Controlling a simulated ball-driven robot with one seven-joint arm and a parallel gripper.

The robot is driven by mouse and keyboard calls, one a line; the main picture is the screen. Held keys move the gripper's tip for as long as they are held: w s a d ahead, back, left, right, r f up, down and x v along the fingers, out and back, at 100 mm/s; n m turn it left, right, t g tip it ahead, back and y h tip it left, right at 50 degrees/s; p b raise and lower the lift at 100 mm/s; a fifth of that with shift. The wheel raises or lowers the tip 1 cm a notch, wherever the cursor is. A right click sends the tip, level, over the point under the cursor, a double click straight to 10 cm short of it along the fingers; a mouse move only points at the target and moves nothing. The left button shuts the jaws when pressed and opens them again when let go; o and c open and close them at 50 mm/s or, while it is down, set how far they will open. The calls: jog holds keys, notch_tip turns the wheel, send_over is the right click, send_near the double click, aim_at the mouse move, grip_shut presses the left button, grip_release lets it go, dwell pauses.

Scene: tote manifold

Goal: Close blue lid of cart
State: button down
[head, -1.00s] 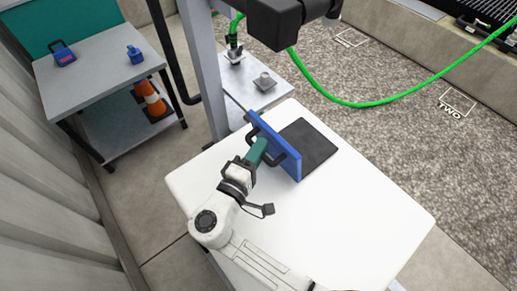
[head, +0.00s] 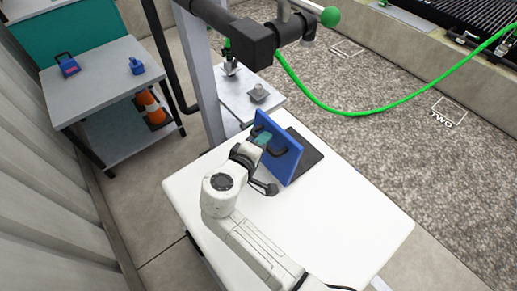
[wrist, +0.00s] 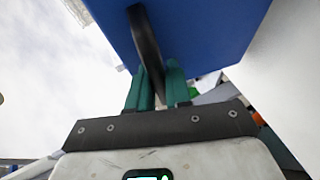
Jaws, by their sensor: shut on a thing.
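The blue lid (head: 285,158) stands tilted up over a dark square opening (head: 308,152) in the top of the white cart (head: 345,215). A black handle runs across the lid's face; it also shows in the wrist view (wrist: 144,38). My gripper (head: 263,140) is at the upper left part of the lid. In the wrist view its green fingers (wrist: 158,82) are closed around the lower part of the handle, with the blue lid (wrist: 205,35) just beyond. The lid hides part of the opening.
A grey metal post (head: 205,85) and a small shelf with fittings (head: 250,98) stand behind the cart. A green hose (head: 345,112) loops over the gravel. A side table (head: 100,85) with blue items stands at the left. The cart top's front is clear.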

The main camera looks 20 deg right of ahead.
jog(key=w+d+f+m+g+y+p, duration=0.1)
jog(key=d+f+y+p, duration=0.1)
jog(key=d+y, duration=0.2)
jog(key=w+d+f+m+g+y+p, duration=0.1)
jog(key=w+d+f+g+y+p, duration=0.1)
jog(key=d, duration=0.4)
jog(key=w+d+f+m+g+y+p, duration=0.1)
jog(key=d+f+y+p, duration=0.2)
jog(key=d+y, duration=0.3)
jog(key=shift+w+f+g+p, duration=0.15)
jog(key=shift+f+g+p, duration=0.2)
jog(key=shift+p, duration=0.3)
jog(key=shift+d+f+y+b, duration=0.2)
jog(key=shift+f+y+b, duration=0.15)
jog(key=shift+y, duration=0.15)
jog(key=shift+d+f+b, duration=0.25)
jog(key=shift+f+b, duration=0.4)
jog(key=shift+f, duration=0.25)
jog(key=c, duration=1.1)
grip_release()
jog(key=shift+w, duration=0.1)
jog(key=p+v, duration=0.1)
jog(key=v, duration=1)
jog(key=shift+w, duration=0.1)
